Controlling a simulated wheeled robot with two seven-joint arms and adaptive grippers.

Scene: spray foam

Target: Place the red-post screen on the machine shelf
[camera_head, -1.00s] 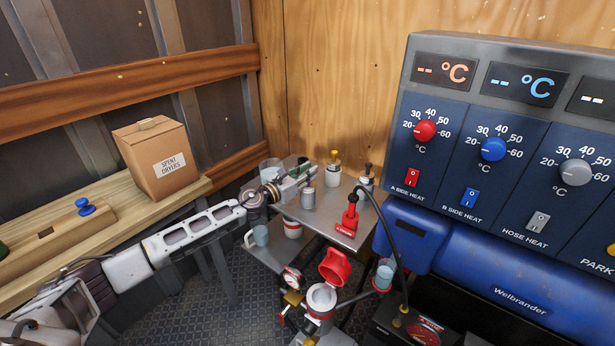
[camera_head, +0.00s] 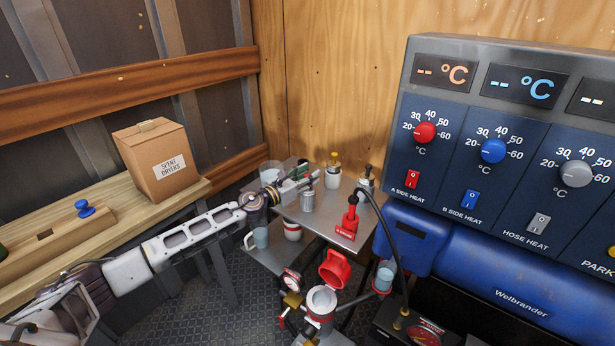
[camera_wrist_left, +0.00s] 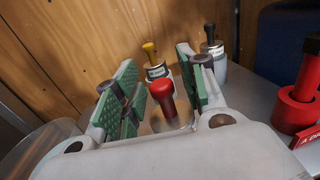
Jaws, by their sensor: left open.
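My left gripper (camera_head: 298,183) is open over a grey metal shelf (camera_head: 335,230) beside the machine. In the left wrist view its green-padded fingers (camera_wrist_left: 160,95) stand on either side of a red post (camera_wrist_left: 163,96), apparently that of the red-post screen. Whether a pad touches the post is unclear. My right gripper is not in view.
A yellow-topped canister (camera_head: 333,178) and a black-topped canister (camera_head: 366,183) stand behind the gripper. A red pump fitting (camera_head: 350,222) stands at the shelf's right. A red-lidded pot (camera_head: 321,300) is in front. The blue machine (camera_head: 480,250) fills the right; a carton (camera_head: 160,165) sits left.

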